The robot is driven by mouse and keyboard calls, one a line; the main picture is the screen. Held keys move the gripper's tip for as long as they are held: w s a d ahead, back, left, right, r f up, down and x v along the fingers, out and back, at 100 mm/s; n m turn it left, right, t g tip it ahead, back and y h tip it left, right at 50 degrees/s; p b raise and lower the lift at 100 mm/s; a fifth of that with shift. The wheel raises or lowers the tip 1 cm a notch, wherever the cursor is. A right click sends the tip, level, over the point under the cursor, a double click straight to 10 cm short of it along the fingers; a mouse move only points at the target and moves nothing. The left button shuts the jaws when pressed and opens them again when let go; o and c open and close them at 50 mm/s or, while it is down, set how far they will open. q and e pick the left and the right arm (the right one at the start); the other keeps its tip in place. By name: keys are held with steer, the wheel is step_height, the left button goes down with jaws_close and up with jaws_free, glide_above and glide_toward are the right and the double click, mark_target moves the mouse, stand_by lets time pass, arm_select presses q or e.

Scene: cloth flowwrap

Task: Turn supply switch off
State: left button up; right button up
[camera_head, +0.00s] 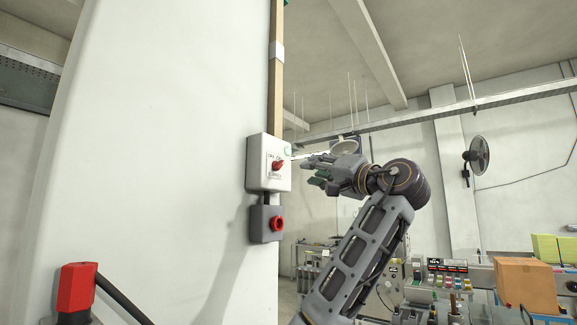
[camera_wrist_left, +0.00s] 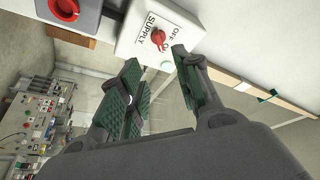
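The supply switch is a red rotary knob (camera_head: 278,165) on the white front of a grey box (camera_head: 257,160) fixed to the pale wall. In the left wrist view the knob (camera_wrist_left: 158,37) sits beside the printed words SUPPLY, OFF and ON. Which mark it points at is hard to tell. My left gripper (camera_head: 312,172) is to the right of the box, apart from it. The left wrist view shows its green-padded fingers (camera_wrist_left: 157,82) spread open with nothing between them, and the knob just beyond the tips. My right gripper is not in view.
A dark grey box with a red round part (camera_head: 277,224) is mounted below the switch box. A red block (camera_head: 77,287) with a dark bar stands at the lower left. Machinery and a cardboard box (camera_head: 525,285) are at the right. Open air lies around the gripper.

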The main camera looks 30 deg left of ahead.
arm_select(q)
steer(key=shift+a, duration=0.15)
steer(key=p, duration=0.4)
glide_toward(282, 164)
steer(key=x, duration=0.6)
steer(key=shift+a, duration=0.1)
steer(key=shift+x, duration=1.2)
steer(key=shift+w, duration=0.1)
jaws_close()
